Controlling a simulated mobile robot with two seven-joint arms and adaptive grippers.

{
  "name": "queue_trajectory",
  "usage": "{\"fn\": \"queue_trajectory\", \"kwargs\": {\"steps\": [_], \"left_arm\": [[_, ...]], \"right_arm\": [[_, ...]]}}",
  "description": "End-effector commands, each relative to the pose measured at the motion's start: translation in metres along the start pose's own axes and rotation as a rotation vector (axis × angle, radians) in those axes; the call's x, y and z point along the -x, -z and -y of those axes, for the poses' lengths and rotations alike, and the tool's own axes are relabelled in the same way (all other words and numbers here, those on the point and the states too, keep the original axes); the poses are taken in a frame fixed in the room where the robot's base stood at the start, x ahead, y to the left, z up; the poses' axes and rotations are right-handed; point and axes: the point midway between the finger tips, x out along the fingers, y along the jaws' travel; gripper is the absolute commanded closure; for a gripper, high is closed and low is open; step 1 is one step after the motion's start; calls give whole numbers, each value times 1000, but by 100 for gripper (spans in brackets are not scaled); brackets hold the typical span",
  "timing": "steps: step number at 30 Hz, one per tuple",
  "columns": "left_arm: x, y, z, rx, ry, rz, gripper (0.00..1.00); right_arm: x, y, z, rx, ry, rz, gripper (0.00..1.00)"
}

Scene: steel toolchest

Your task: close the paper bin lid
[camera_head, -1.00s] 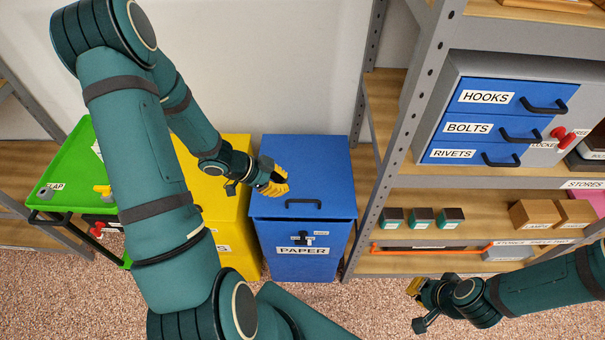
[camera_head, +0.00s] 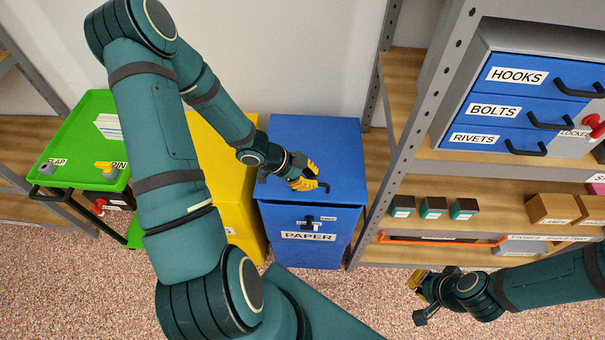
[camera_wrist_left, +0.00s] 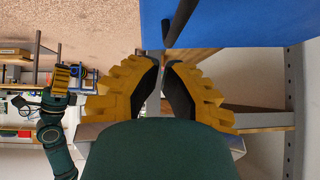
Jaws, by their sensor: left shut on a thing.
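The blue paper bin (camera_head: 312,250) stands in the middle of the head view, with a PAPER label on its front. Its blue lid (camera_head: 315,145) lies over the top, with a dark line under its front edge; I cannot tell if it is fully down. My left gripper (camera_head: 312,185) is at the lid's front, shut on the black lid handle (camera_head: 325,187), whose right end shows beside the fingers. In the left wrist view the dark handle (camera_wrist_left: 180,22) runs to the yellow fingertips. My right gripper (camera_head: 418,281) is low on the right, away from the bin; its fingers are unclear.
A yellow bin (camera_head: 237,215) stands close to the left of the paper bin. A green tray cart (camera_head: 75,150) is further left. A grey shelf post (camera_head: 425,125) rises close on the right, with blue drawers (camera_head: 515,110) behind it. Speckled floor lies in front.

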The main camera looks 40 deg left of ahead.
Motion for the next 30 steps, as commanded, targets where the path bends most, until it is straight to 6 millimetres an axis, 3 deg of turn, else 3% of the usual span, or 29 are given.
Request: {"fn": "queue_trajectory", "kwargs": {"steps": [6, 20, 30], "left_arm": [[-14, -13, 0, 1, 0, -2, 100], [-17, -17, -1, -1, 0, -2, 100], [-45, -45, -13, 0, -1, -2, 100]], "right_arm": [[-8, -3, -3, 2, 1, 7, 100], [-10, -4, -4, 3, 1, 8, 100], [-41, -8, -15, 7, 2, 10, 100]]}}
